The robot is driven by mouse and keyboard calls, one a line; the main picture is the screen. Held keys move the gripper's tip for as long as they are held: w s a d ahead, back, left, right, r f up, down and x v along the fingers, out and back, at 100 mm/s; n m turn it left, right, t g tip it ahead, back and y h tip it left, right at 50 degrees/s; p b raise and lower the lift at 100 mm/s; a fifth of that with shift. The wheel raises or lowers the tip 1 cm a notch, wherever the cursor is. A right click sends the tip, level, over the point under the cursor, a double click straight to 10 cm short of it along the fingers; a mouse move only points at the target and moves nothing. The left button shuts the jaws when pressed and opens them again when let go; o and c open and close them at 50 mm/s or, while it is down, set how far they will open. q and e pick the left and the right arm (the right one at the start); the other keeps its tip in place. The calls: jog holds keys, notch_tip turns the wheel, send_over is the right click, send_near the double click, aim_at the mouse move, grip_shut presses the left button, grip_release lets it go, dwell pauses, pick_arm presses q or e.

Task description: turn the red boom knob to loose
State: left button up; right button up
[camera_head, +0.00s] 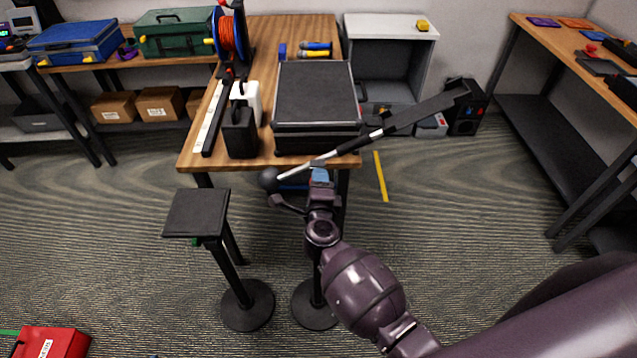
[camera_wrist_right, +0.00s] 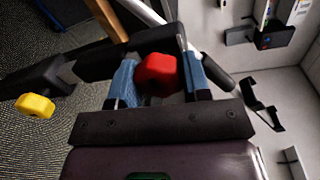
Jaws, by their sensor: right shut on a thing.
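The red boom knob (camera_wrist_right: 157,75) sits between the two blue fingers of my right gripper (camera_wrist_right: 160,82) in the right wrist view. The gripper is shut on it. In the head view my right gripper (camera_head: 319,176) is at the boom joint, just off the table's front edge, and hides the knob. The boom (camera_head: 348,147) slopes up to the right, with a dark round weight (camera_head: 268,180) at its low left end. The boom stand's round base (camera_head: 316,306) is on the floor below. My left gripper is not in view.
A black case (camera_head: 316,92) lies on the wooden table (camera_head: 190,160), close behind the boom. A second stand with a flat top plate (camera_head: 197,213) stands to the left. A yellow knob (camera_wrist_right: 35,105) shows in the wrist view. Open floor lies to the right.

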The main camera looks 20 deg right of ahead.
jog(key=shift+f, duration=0.15)
jog(key=o, duration=0.9)
jog(key=shift+s, duration=0.1)
jog(key=v, duration=1)
jog(key=shift+s+a, duration=0.2)
jog(key=shift+s, duration=0.1)
